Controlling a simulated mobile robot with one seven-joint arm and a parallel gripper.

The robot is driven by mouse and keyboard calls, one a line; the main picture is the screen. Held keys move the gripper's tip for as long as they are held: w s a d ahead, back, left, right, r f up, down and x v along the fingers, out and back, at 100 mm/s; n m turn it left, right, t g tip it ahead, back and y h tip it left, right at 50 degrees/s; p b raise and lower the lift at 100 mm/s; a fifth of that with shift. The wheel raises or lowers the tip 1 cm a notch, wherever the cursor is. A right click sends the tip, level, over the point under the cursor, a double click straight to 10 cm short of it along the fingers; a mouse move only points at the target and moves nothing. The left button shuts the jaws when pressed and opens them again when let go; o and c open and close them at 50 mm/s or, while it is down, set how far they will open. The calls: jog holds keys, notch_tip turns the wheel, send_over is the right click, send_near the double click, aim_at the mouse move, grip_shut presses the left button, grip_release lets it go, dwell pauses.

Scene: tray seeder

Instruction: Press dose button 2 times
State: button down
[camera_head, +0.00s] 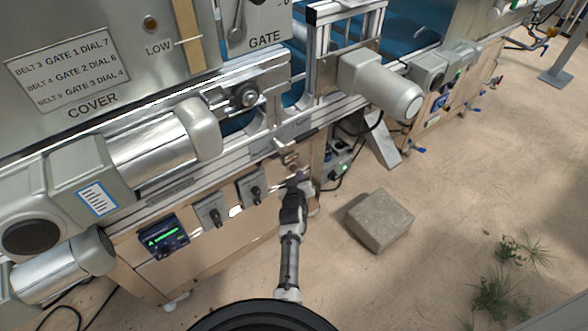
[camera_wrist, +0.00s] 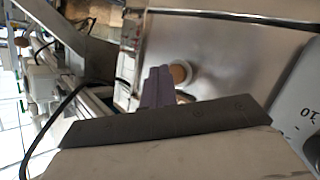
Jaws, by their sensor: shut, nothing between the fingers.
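My gripper (camera_head: 299,178) is at the right end of the machine's front panel, with its arm reaching up from the bottom of the head view. In the wrist view its two purple fingers (camera_wrist: 160,70) are together with nothing between them. Right beside the fingertips is a round orange-brown button (camera_wrist: 179,74) in a pale collar on a metal face, probably the dose button; no label for it is readable. The fingers partly cover it, and I cannot tell whether they touch it. In the head view I cannot make out the button behind the gripper.
Two switch boxes (camera_head: 252,187) and a display with green text (camera_head: 164,238) sit on the panel left of my gripper. A motor (camera_head: 383,86) juts out above right. A stone block (camera_head: 379,221) lies on the floor to the right. A black cable (camera_wrist: 55,110) hangs in the wrist view.

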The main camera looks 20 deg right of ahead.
jog(key=shift+w+b, duration=0.2)
jog(key=shift+b, duration=0.1)
jog(key=shift+w+a, duration=0.15)
jog(key=shift+w, duration=0.05)
jog(key=shift+w+a+b, duration=0.15)
jog(key=shift+w+b, duration=0.25)
jog(key=shift+b, duration=0.25)
jog(key=shift+s+r+p, duration=0.1)
jog(key=shift+s+p, duration=0.05)
jog(key=shift+p, duration=0.15)
dwell(0.4)
jog(key=shift+s+d+p, duration=0.3)
jog(key=shift+s+p, duration=0.2)
jog(key=shift+s, duration=0.15)
jog(key=s+p, duration=0.1)
jog(key=p, duration=0.1)
jog(key=s+d+p, duration=0.1)
jog(key=s+p, duration=0.2)
jog(key=p, duration=0.2)
jog(key=shift+s+d, duration=0.35)
